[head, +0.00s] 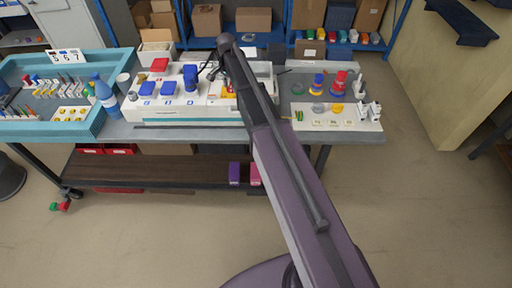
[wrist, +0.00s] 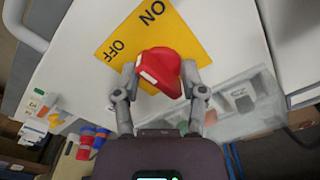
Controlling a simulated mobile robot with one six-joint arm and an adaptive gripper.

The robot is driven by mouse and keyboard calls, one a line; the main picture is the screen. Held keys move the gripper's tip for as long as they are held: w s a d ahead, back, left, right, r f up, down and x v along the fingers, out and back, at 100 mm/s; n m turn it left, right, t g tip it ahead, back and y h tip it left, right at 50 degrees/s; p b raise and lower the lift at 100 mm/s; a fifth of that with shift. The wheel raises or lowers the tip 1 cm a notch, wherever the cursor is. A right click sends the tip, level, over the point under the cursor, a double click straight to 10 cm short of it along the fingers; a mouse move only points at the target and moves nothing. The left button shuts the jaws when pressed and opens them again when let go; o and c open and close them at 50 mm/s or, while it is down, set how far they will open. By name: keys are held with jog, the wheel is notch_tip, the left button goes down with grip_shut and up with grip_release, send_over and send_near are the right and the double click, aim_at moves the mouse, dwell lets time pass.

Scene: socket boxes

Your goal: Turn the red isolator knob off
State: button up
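The red isolator knob (wrist: 162,72) stands on a yellow plate (wrist: 188,42) marked ON and OFF in the wrist view. The ON mark is at the plate's top and the OFF mark at its left corner. My gripper (wrist: 160,70) has one finger on each side of the knob, and the knob fills the gap between the fingertips. The fingers look closed on it, though the contact faces are partly hidden. In the head view my arm covers most of the knob and gripper, and only a bit of the yellow plate (head: 228,90) shows.
The white panel box (head: 170,110) carries several blue-lidded sockets (head: 168,88). A teal tray (head: 50,128) and a blue bottle (head: 106,95) stand at left. A small white board (head: 335,124) with colored parts lies at right. A clear-covered box (wrist: 240,105) is close right of the knob.

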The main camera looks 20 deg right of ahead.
jog(key=shift+m, duration=0.6)
jog(key=shift+r+p, duration=0.5)
notch_tip(320, 180, up, 13)
jog(key=p, duration=1.3)
jog(key=s+f+n+b, duration=0.6)
jog(key=s+f+b, duration=0.3)
jog(key=s, duration=0.6)
jog(key=s+d+f+n+b, duration=0.1)
jog(key=s+f+n+b, duration=0.5)
jog(key=s, duration=0.9)
jog(key=shift+f+b, duration=1.6)
jog(key=shift+s+d, duration=0.1)
jog(key=shift+s, duration=0.05)
